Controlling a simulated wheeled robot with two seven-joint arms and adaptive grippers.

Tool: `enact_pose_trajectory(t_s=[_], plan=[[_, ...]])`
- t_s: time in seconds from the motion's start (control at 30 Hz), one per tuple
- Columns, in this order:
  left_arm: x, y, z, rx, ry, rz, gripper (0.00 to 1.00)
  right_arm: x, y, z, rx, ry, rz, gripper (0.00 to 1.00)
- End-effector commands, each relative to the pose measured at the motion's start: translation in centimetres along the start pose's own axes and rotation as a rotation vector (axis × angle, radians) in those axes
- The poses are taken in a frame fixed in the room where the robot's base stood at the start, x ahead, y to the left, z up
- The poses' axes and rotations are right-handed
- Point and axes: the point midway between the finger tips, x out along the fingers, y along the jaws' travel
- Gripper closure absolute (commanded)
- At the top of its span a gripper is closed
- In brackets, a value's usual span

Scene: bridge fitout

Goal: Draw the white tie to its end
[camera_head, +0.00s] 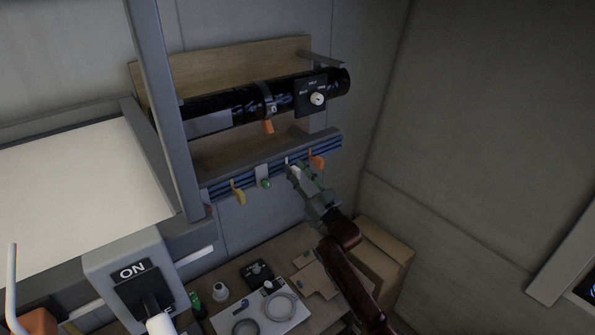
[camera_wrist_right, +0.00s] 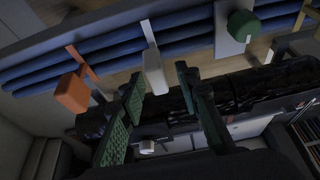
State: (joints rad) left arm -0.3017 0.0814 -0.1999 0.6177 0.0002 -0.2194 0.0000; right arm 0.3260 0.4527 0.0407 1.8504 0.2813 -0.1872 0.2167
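The white tie (camera_wrist_right: 153,70) hangs from the blue cable bundle (camera_wrist_right: 118,55) in the right wrist view, with a short, thick white tail end. In the head view its strap shows small (camera_head: 287,161), just beyond my right gripper, which hides part of it. My right gripper (camera_head: 298,170) is open, with green padded fingers. In the wrist view the white tail appears between the two fingertips (camera_wrist_right: 160,78), nearer the left one; I cannot tell whether either touches it. My left gripper is not in view.
An orange tie (camera_head: 317,158) sits close right of the gripper; green (camera_head: 266,184) and yellow (camera_head: 238,196) ties hang to its left. A black pipe (camera_head: 225,108) with a dial runs above. Below, a table holds boxes (camera_head: 380,262) and rings. A grey post (camera_head: 160,100) stands left.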

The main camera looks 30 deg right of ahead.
Motion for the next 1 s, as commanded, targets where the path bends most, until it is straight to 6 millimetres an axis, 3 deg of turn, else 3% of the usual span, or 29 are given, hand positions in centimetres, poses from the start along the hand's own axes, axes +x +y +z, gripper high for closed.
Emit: enact_pose_trajectory(t_s=[0.17, 0.6, 0.8, 1.0], plan=[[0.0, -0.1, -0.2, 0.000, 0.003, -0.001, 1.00, -1.4, 0.1, 0.1, 0.000, -0.002, 0.001, 0.70], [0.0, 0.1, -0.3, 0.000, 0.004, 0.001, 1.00, -9.9, 0.1, 0.2, 0.000, -0.004, 0.001, 0.70], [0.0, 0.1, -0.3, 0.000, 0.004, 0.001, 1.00, -11.7, 0.0, 0.1, 0.000, -0.002, 0.000, 0.70], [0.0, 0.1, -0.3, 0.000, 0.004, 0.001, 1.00, -11.9, 0.0, 0.1, 0.000, 0.000, 0.000, 0.70]])
